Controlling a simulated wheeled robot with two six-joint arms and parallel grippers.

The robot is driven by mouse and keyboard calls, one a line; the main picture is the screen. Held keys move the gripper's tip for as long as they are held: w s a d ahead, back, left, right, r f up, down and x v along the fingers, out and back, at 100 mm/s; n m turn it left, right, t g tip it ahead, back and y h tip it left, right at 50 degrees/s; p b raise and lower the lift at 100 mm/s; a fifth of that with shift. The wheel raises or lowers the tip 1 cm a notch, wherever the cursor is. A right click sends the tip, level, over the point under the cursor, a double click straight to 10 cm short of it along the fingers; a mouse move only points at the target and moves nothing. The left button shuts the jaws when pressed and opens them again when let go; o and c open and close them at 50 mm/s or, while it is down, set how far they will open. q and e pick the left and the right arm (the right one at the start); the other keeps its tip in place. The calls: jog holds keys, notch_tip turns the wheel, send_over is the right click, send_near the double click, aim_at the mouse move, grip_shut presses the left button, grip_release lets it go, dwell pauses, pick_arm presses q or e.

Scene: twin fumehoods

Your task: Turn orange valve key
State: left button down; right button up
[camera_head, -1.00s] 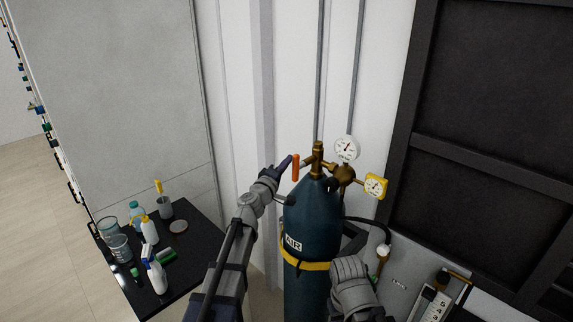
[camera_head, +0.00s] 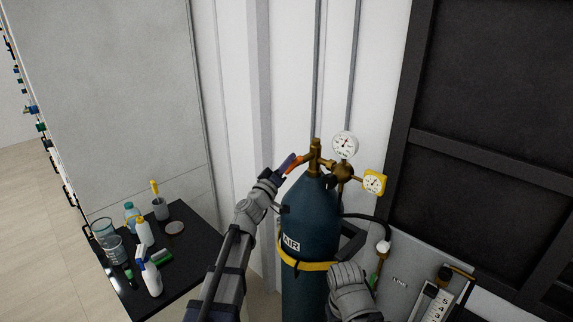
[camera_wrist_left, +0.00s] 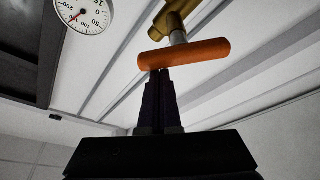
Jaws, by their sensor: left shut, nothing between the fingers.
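The orange valve key (camera_head: 296,163) sits on the brass valve (camera_head: 315,152) at the top of the dark teal air cylinder (camera_head: 306,215). It is tilted in the head view. In the left wrist view the orange key (camera_wrist_left: 185,54) lies nearly crosswise on its metal stem, just beyond my fingertips. My left gripper (camera_head: 286,163) is at the key's left side in the head view. Its dark fingers (camera_wrist_left: 160,73) are shut together with nothing between them, with the tips at or touching the key's edge. My right gripper cannot be made out; my right arm shows low, beside the cylinder.
A white gauge (camera_head: 344,144) and a yellow gauge (camera_head: 374,182) stand right of the valve. A yellow strap (camera_head: 304,264) circles the cylinder. A black table (camera_head: 188,243) with bottles and beakers is at the left. A wall is close behind the cylinder.

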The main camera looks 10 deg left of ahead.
pick_arm(q)
jog(key=m+h+b, duration=0.1)
jog(key=m, duration=0.2)
jog(key=d+f+m+h+b, duration=0.1)
jog(key=m, duration=0.2)
jog(key=s+m+g+h+b, duration=0.1)
jog(key=m+h, duration=0.1)
jog(key=m, duration=0.2)
jog(key=shift+d+f, duration=0.15)
jog(key=shift+d, duration=0.15)
jog(key=shift+s+f, duration=0.15)
jog(key=shift+f, duration=0.05)
dwell(0.3)
